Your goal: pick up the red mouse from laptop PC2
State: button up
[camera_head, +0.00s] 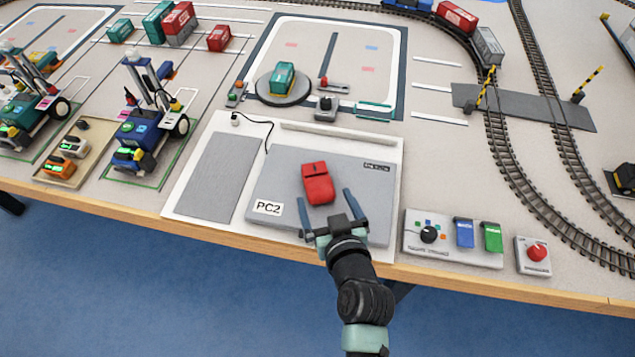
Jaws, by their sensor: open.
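The red mouse (317,190) lies on the closed grey lid of laptop PC2 (271,178), near the middle of the lid. The laptop has a white PC2 label at its lower left and rests on a white board. My gripper (326,209) is open, reaching in from the table's front edge. Its two blue-grey fingers are spread apart, near the front end of the mouse, with nothing held between them. I cannot tell how high the fingers are above the lid.
Right of the laptop are a control box (453,239) with a black knob and a small box with a red knob (536,252). A grey pad (219,177) lies left of it. Behind stand a turntable (283,88) and a black-knobbed box (326,108). Rail tracks curve at right.

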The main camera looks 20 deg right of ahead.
aim_at(320, 188)
jog(key=shift+x, duration=3.55)
jog(key=shift+f, duration=0.1)
jog(key=c, duration=1.3)
